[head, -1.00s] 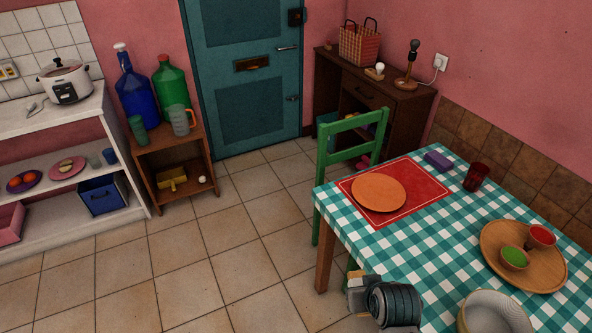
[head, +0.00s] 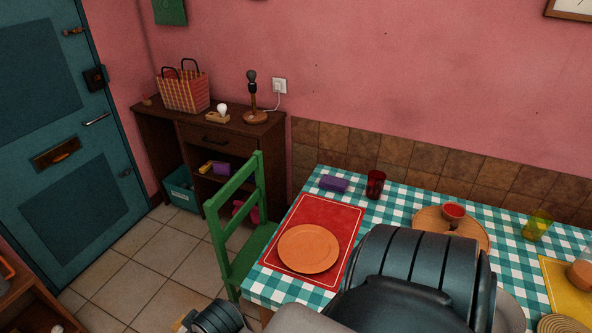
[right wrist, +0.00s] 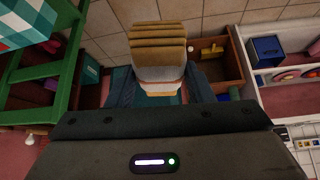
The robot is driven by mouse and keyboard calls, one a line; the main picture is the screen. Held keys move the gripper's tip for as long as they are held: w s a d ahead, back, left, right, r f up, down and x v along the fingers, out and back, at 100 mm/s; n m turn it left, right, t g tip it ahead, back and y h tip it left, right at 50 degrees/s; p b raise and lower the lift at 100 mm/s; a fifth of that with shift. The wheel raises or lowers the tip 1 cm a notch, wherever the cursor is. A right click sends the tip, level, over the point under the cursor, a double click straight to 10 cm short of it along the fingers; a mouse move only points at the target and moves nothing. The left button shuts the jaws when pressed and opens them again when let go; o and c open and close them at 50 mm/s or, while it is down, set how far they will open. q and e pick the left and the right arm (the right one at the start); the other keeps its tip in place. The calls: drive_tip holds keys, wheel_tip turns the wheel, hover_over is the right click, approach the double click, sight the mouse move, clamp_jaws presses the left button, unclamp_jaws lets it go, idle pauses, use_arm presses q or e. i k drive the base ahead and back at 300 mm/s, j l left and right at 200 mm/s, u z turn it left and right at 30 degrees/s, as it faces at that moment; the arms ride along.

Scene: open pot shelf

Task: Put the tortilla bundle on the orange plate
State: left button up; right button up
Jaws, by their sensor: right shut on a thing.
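The orange plate (head: 308,248) lies empty on a red placemat (head: 335,215) at the left end of the checkered table. In the right wrist view the tortilla bundle (right wrist: 160,58), a tan stack with a pale band around it, is between the fingers of my right gripper (right wrist: 160,88). The gripper is shut on it, and the floor shows behind it, clear of the table. In the head view my dark arm covers the front middle of the table. A dark arm part at the bottom left edge is cut off, and I cannot tell its jaws. My left gripper does not show.
A green chair (head: 240,235) stands at the table's left end, its back rising near the plate. A purple block (head: 334,183) and a red glass (head: 375,184) are behind the placemat.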

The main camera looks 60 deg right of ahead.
sight(308, 247)
drive_tip(key=i+z, duration=0.2)
drive_tip(key=z, duration=0.2)
drive_tip(key=i+z, duration=0.15)
drive_tip(key=z, duration=0.25)
drive_tip(key=i+j+z, duration=0.1)
drive_tip(key=z, duration=0.3)
drive_tip(key=i+j+z, duration=0.15)
drive_tip(key=z, duration=0.25)
drive_tip(key=i+z, duration=0.3)
drive_tip(key=i+j+z, duration=0.1)
drive_tip(key=z, duration=0.25)
